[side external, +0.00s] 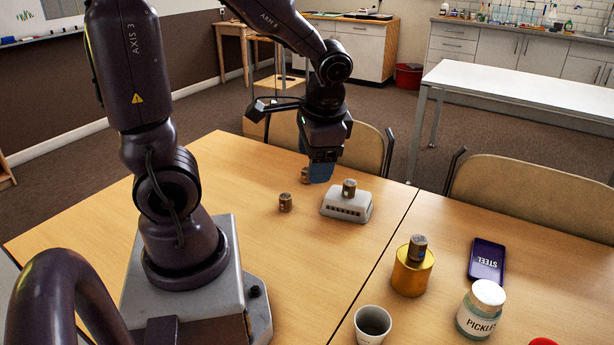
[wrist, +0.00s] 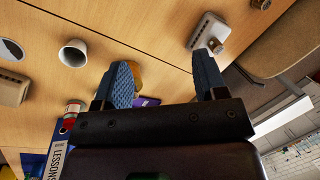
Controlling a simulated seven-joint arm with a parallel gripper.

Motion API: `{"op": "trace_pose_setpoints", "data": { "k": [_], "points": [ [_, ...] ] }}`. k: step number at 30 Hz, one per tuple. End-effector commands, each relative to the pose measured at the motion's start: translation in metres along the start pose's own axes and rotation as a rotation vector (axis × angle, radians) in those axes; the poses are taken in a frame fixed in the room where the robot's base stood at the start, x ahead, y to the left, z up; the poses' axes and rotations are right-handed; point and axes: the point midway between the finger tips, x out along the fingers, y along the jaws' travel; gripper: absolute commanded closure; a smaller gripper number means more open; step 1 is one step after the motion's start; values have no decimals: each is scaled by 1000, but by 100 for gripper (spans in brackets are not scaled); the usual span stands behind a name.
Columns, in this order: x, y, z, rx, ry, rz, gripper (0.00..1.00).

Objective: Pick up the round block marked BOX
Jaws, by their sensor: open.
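Several small brown round blocks are in the side external view. One block (side external: 285,202) stands on the table, one (side external: 349,187) sits on a pale vented box (side external: 345,209), and one (side external: 417,247) sits on a gold can (side external: 411,275). A small tan thing (side external: 305,176) shows beside my fingers, partly hidden. I cannot read BOX on any block. My gripper (side external: 318,172) is open over the table behind the pale box. In the wrist view, nothing is held between its blue fingers (wrist: 162,66); a block (wrist: 262,4) shows at the top edge.
On the right are a grey cup (side external: 372,325), a PICKLES jar (side external: 480,309), a purple STEEL box (side external: 487,261) and a red thing (side external: 543,341). Chairs (side external: 530,190) stand behind the tables. The table (side external: 225,165) left of my gripper is clear.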

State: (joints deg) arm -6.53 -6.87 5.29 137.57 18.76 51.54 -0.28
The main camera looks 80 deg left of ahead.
Motion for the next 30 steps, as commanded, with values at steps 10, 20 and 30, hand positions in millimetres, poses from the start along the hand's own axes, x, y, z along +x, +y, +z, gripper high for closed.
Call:
{"op": "trace_pose_setpoints", "data": {
  "k": [10,20,30],
  "points": [
    [110,-100,0,391,-457,-342,35],
    [216,-180,-18,1089,-733,-620,35],
    [234,-198,-76,1484,-666,-820,35]
  ]
}}
